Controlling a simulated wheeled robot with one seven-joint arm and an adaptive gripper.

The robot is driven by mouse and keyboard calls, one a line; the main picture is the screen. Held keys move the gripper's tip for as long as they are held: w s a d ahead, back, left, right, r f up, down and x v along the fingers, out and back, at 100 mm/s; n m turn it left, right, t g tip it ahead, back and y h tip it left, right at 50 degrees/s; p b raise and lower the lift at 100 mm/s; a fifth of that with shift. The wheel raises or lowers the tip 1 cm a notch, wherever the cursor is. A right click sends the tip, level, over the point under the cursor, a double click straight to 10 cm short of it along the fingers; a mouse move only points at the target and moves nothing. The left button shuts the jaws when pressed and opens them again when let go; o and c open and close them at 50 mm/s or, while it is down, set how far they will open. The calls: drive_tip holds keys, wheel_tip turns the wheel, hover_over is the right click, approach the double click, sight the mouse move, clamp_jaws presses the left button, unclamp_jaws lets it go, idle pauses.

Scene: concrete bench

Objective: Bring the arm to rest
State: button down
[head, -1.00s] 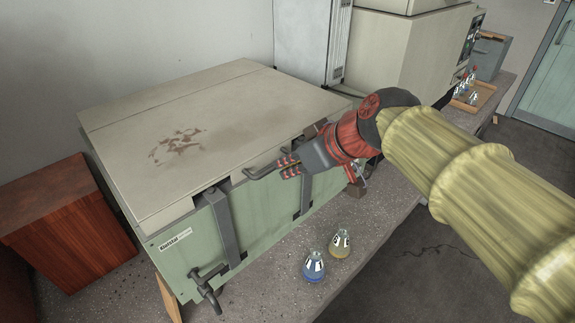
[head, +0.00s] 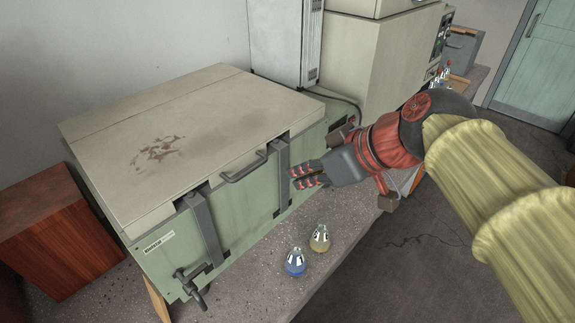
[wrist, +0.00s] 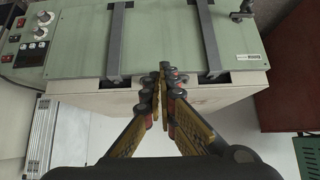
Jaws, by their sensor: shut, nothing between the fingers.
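My gripper (head: 298,179) is shut and empty. In the head view it is in front of the green face of a chest-like machine (head: 248,205), to the right of the dark lid handle (head: 243,168). It looks apart from the handle. In the wrist view, the fingertips (wrist: 162,76) meet over the edge between the green front (wrist: 170,40) and the pale lid (wrist: 235,108). The lid (head: 190,130) lies shut, with a brown stain on top. My arm reaches in from the right.
A blue flask (head: 295,263) and a yellow flask (head: 320,239) stand on the concrete bench (head: 262,285) below my gripper. A reddish wooden box (head: 55,235) is at the left. A beige machine (head: 385,60) stands behind. Open floor lies at the right.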

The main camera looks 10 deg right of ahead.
drive_tip(key=s+d+f+m+h, duration=0.2)
drive_tip(key=s+d+f+m, duration=0.1)
drive_tip(key=s+f, duration=0.2)
drive_tip(key=s+d+f+m+g+h, duration=0.1)
drive_tip(key=s+d+f+m+h, duration=0.2)
drive_tip(key=s+f, duration=0.3)
wheel_tip(320, 180, down, 2)
drive_tip(key=shift+m+g, duration=0.3)
drive_tip(key=shift+m, duration=0.1)
idle(1.5)
